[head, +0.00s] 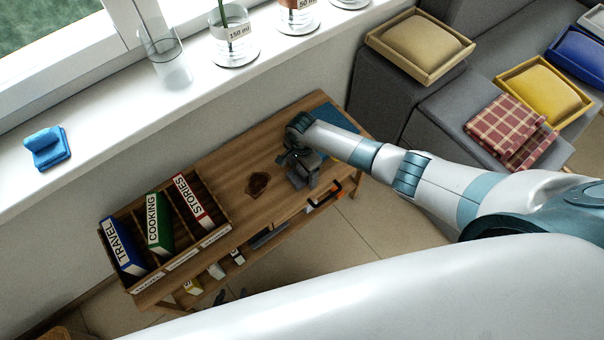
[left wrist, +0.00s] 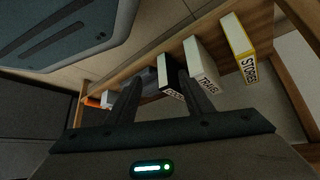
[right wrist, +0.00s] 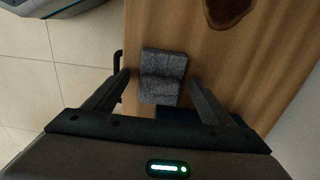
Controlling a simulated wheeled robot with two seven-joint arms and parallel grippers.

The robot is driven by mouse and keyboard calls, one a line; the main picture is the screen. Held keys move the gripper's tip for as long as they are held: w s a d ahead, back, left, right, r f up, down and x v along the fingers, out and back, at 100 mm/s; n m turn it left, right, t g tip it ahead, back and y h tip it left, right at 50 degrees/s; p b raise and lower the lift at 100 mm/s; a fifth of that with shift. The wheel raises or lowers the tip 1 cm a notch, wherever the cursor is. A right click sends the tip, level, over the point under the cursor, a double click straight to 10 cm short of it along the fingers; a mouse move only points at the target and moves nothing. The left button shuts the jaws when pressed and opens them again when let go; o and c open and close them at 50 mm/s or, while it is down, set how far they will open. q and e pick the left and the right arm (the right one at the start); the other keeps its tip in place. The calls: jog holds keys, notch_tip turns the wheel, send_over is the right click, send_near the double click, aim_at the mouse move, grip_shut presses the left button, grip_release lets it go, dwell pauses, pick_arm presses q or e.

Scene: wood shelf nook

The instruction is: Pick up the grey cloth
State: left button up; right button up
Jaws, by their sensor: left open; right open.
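The grey cloth (right wrist: 162,66) lies folded on the wooden table, near its edge, in the right wrist view. It has a flat part and a raised fold. My right gripper (right wrist: 160,77) is open, with its fingers on either side of the cloth in that view; I cannot tell whether they touch it. In the head view my right gripper (head: 298,152) is over the table and partly covers the cloth (head: 302,178).
A wooden organiser (head: 217,236) with several labelled binders stands at the table's left end. A dark brown patch (head: 257,184) and a blue mat (head: 338,115) are on the tabletop. A black handle (head: 334,188) juts from the front edge. A blue cloth (head: 46,148) sits on the windowsill.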

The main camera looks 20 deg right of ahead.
aim_at(302, 170)
jog(key=c, duration=1.2)
pick_arm(q)
jog(key=shift+s+f, duration=0.1)
jog(key=shift+f, duration=0.05)
pick_arm(e)
jog(key=shift+o, duration=0.2)
jog(key=shift+r, duration=0.1)
jog(key=shift+r, duration=0.6)
notch_tip(302, 170, up, 8)
jog(key=shift+f+p, duration=0.25)
jog(key=shift+p, duration=0.15)
jog(key=shift+r, duration=0.55)
pick_arm(q)
jog(key=shift+s+a+f+g, duration=0.2)
jog(key=shift+s+a+f, duration=0.15)
jog(key=shift+s, duration=0.25)
jog(key=shift+s+a+f+g, duration=0.2)
jog(key=shift+s+a, duration=0.2)
jog(key=shift+s, duration=0.15)
jog(key=shift+d, duration=0.15)
